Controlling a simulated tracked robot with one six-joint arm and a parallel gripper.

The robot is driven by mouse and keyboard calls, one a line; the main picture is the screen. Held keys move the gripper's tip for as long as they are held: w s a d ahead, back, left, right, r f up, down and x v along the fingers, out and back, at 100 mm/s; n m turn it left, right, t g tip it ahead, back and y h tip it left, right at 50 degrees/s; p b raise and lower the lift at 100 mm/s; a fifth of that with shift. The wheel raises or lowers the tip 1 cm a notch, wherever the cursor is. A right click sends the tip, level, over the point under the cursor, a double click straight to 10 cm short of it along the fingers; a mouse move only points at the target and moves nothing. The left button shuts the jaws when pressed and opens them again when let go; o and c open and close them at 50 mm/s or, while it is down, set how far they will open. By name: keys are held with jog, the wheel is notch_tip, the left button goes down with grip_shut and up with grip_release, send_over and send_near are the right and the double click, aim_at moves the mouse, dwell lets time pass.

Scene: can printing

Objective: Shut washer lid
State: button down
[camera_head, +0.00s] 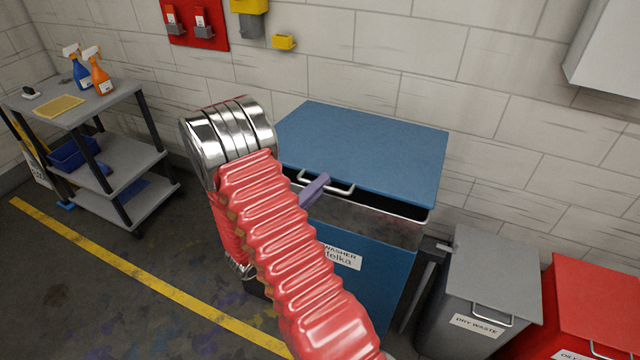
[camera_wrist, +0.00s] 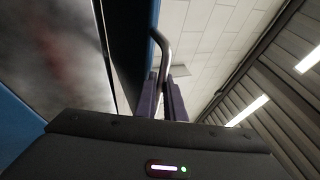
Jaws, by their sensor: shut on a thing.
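The blue washer (camera_head: 375,285) stands against the wall, with a label on its front. Its blue lid (camera_head: 365,150) is partly raised, with a dark gap between it and the box below. A metal handle (camera_head: 340,188) sits on the lid's front edge. My gripper (camera_head: 318,186) is at the left part of this handle, mostly hidden behind my red-sleeved arm. In the wrist view my gripper's two purple fingers (camera_wrist: 164,100) are closed around the handle bar (camera_wrist: 163,50). The lid's edge (camera_wrist: 149,50) shows beside it, with the washer's grey interior (camera_wrist: 50,50) at left.
A grey dry waste bin (camera_head: 490,280) and a red bin (camera_head: 590,310) stand right of the washer. A grey shelf cart (camera_head: 110,95) with spray bottles (camera_head: 98,72) is at left. Floor with a yellow line (camera_head: 140,275) is clear between.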

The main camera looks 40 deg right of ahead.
jog(key=c, duration=1.8)
grip_release()
jog(key=shift+c, duration=0.2)
jog(key=shift+w, duration=0.1)
jog(key=v, duration=1.4)
jog(key=shift+c, duration=0.3)
